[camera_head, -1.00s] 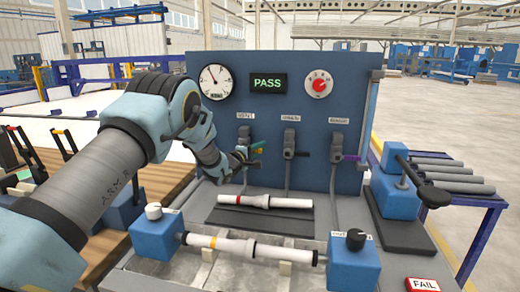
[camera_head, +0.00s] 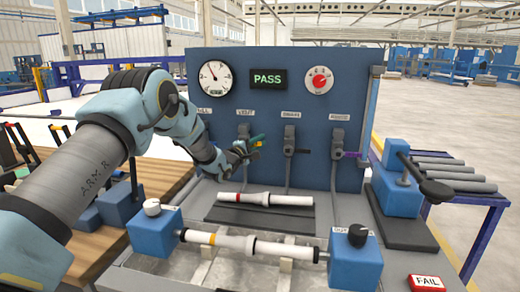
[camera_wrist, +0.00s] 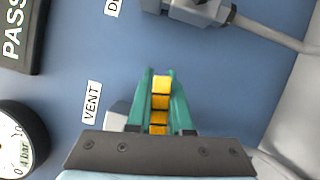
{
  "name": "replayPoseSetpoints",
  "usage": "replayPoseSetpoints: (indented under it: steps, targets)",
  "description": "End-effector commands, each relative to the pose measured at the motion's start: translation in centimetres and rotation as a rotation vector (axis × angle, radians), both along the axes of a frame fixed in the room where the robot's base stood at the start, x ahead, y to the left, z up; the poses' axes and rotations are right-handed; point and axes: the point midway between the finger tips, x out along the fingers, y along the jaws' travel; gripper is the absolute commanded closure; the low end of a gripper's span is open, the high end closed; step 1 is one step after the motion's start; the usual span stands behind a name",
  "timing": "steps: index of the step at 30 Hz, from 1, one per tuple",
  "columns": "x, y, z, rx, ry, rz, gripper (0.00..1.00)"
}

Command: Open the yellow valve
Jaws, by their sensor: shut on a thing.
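The yellow valve's handle (camera_wrist: 161,101) shows between the green fingers of my gripper (camera_wrist: 161,76) in the wrist view. The fingers are shut on it. The VENT label (camera_wrist: 91,102) is just to the left in that view. In the head view my gripper (camera_head: 254,144) is at the valve (camera_head: 244,132) below the VENT label on the blue panel (camera_head: 265,170). The handle is mostly hidden by the fingers there, and its exact angle is hard to tell.
Two more valves (camera_head: 289,140) (camera_head: 338,142) stand to the right on the panel, the far one with a purple handle. A gauge (camera_head: 215,77), a green PASS display (camera_head: 268,79) and a red knob (camera_head: 320,80) are above. Pipes (camera_head: 266,199) (camera_head: 250,246) lie in front.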

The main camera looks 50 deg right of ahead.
Motion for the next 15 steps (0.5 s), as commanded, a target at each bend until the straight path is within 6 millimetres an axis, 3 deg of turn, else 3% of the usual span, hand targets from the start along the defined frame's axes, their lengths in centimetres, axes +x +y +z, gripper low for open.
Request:
replayPoseSetpoints:
  steps: [15]
  targets:
    - [1.4, 0.9, 2.2, -0.266, 0.412, 0.002, 1.00]
